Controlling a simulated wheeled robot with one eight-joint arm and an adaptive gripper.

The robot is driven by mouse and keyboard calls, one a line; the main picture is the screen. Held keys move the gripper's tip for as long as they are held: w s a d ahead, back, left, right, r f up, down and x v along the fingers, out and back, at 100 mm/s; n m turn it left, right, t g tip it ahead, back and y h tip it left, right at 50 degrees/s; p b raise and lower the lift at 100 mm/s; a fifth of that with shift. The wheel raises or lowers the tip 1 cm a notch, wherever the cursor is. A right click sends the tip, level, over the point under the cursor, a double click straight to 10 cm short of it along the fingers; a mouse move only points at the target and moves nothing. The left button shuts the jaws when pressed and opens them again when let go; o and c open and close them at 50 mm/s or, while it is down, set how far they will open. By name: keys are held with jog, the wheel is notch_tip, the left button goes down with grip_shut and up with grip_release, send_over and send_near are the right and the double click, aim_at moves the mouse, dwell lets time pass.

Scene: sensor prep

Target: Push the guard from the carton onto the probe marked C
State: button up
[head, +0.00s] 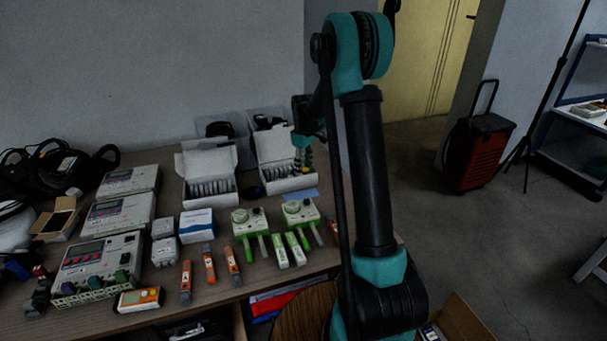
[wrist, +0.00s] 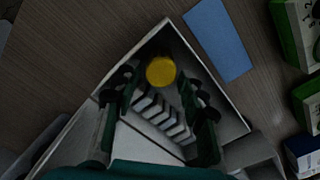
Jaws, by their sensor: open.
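The open white carton (head: 289,185) stands at the back right of the table, with a row of pale upright pieces inside; it also shows in the wrist view (wrist: 229,112). A round yellow cap (wrist: 160,71), which looks like the guard, is in the carton's corner. My gripper (head: 303,152) is over the carton, pointing down. In the wrist view my gripper (wrist: 162,98) is open, with its fingers on either side below the yellow cap; I cannot tell whether they touch it. Slim orange-and-grey tools (head: 209,266) and green-and-white ones (head: 280,251) lie in front. No letter C is readable, so I cannot tell which is the probe.
A second open white carton (head: 209,192) stands to the left. A blue flat piece (wrist: 219,38) lies beside the carton. Green-and-white meters (head: 249,221), a blue-and-white box (head: 197,226) and grey instruments (head: 97,262) crowd the table. A strip along the front edge is clear.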

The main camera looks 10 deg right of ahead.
jog(key=shift+f, duration=1.65)
jog(key=shift+c, duration=0.4)
jog(key=c, duration=0.8)
jog(key=shift+r, duration=2.55)
